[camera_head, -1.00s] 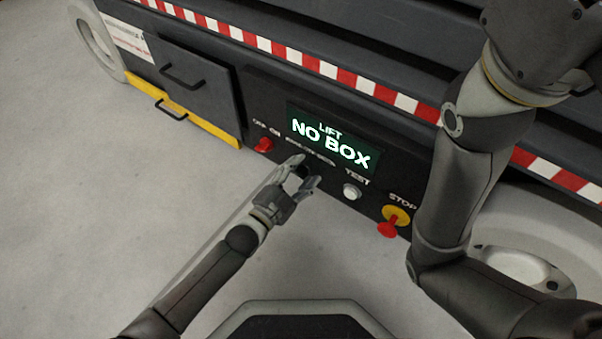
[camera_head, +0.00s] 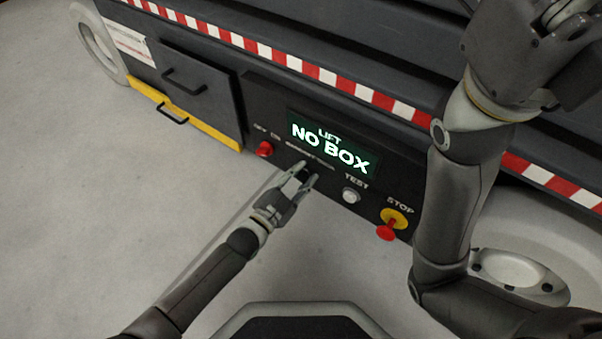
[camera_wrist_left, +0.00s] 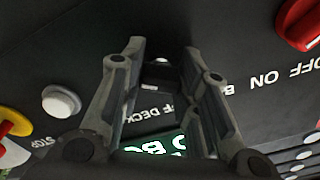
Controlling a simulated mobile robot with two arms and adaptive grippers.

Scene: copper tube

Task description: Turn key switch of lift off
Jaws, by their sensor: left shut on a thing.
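My left gripper (camera_head: 307,172) is at the dark control panel under the lit screen, and its two fingers are closed around a small dark key switch. In the left wrist view the key switch (camera_wrist_left: 161,72) shows between the fingers of my left gripper (camera_wrist_left: 162,52), partly hidden by them. Lettering ending in "DECK" is beside it. The screen (camera_head: 332,143) reads "LIFT NO BOX". My right arm stands at the right in the head view; its gripper cannot be made out.
A red knob (camera_head: 265,149) marked "OFF ON" is left of the gripper. A white TEST button (camera_head: 351,196) and a red STOP button (camera_head: 387,232) on yellow are to its right. The floor (camera_head: 90,210) in front is clear.

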